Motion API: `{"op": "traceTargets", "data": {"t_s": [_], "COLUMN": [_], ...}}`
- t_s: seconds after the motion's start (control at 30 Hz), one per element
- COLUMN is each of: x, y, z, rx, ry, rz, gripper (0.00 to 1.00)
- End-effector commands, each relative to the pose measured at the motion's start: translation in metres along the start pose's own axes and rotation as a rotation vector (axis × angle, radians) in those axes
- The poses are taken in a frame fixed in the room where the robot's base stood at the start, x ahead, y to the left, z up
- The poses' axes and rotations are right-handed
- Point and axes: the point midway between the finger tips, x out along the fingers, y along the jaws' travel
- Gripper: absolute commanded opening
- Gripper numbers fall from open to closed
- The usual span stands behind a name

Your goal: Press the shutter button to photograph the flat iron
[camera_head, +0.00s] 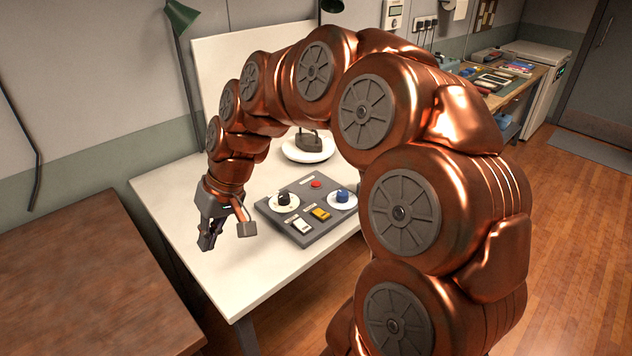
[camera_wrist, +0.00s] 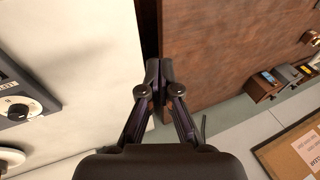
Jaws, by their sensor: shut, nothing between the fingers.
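The dark flat iron (camera_head: 309,140) stands on a white round plate (camera_head: 306,157) at the back of the white table, partly behind my arm. A grey control panel (camera_head: 297,211) lies in front of it, with a small red button (camera_head: 316,184), a black knob (camera_head: 284,198), a blue knob (camera_head: 342,195), a white switch (camera_head: 301,225) and a yellow switch (camera_head: 320,214). The labels are too small to read, so I cannot tell which is the shutter. My gripper (camera_head: 208,242) is shut and empty, left of the panel near the table's left edge. In the wrist view, its fingertips (camera_wrist: 158,69) meet.
The white table (camera_head: 262,275) is bare in front of the panel. A brown wooden table (camera_head: 90,275) stands to the left across a narrow gap. Green lamps on stands (camera_head: 182,18) rise behind the white table. A cluttered workbench (camera_head: 510,92) is at the back right.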

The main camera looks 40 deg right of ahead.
Motion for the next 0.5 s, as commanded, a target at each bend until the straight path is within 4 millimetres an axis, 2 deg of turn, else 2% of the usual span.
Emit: {"op": "traceTargets", "data": {"t_s": [0.03,0.17,0.2,0.37,0.5], "x": [-0.004,-0.017,-0.021,-0.037,-0.052], "y": [0.013,0.051,0.066,0.140,0.214], "z": [-0.023,-0.075,-0.090,-0.138,-0.163], "rx": [0.024,0.082,0.102,0.196,0.285], "ry": [0.036,0.145,0.181,0.314,0.426], "rz": [-0.020,-0.064,-0.074,-0.090,-0.075], "gripper": [0.00,0.00,0.00,0.00,0.00]}}
